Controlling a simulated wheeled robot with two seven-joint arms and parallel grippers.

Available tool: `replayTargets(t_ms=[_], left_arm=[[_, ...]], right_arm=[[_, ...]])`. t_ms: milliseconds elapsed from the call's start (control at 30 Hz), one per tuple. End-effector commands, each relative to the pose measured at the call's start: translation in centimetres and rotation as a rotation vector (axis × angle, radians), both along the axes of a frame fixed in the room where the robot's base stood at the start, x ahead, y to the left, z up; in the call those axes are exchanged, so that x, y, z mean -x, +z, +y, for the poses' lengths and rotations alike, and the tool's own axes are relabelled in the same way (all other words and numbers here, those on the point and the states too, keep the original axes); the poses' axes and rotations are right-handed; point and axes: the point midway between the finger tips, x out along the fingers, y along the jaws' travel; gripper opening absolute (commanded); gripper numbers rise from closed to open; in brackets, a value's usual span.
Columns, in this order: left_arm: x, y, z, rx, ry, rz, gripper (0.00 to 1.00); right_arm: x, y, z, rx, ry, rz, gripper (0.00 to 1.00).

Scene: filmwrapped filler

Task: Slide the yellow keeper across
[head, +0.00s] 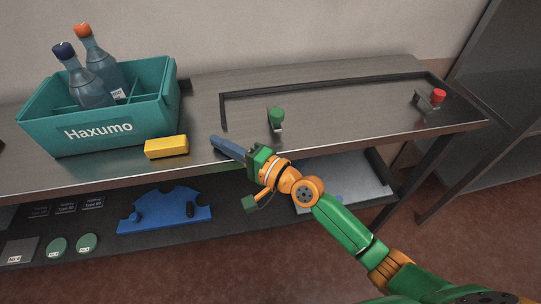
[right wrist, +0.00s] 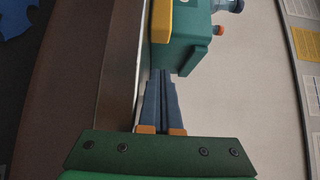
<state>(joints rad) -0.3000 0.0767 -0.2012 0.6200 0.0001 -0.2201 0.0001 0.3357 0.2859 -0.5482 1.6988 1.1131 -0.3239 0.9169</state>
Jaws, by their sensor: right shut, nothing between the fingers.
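The yellow keeper (head: 166,147) is a small block at the table's front edge, in front of the teal crate (head: 118,140) marked "Haxumo". It also shows in the right wrist view (right wrist: 161,22), at the top beside the crate. My right gripper (head: 214,141) has its blue fingers shut and empty, pointing left along the front edge. Its tips are a short way right of the keeper, with a gap between. In the right wrist view the closed fingers (right wrist: 163,76) point up towards the crate and keeper. My left gripper is out of view.
Two bottles (head: 92,88) stand in the crate. A green knob (head: 276,117) stands behind my right gripper, and a red-topped part (head: 437,97) sits at the right end. A dark rail (head: 330,85) frames the table's back. The lower shelf holds a blue piece (head: 165,211).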

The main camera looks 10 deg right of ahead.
Motion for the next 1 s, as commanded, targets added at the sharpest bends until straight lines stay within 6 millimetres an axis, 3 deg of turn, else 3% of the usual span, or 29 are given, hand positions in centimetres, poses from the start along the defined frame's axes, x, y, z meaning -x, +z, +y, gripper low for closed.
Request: replayTargets(t_ms=[500,1000], left_arm=[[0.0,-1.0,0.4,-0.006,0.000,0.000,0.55],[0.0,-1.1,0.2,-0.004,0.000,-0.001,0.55]], right_arm=[[6.2,-0.3,-6.3,0.004,-0.002,0.001,0.00],[6.7,-0.1,-6.8,0.003,-0.001,0.000,0.00]])
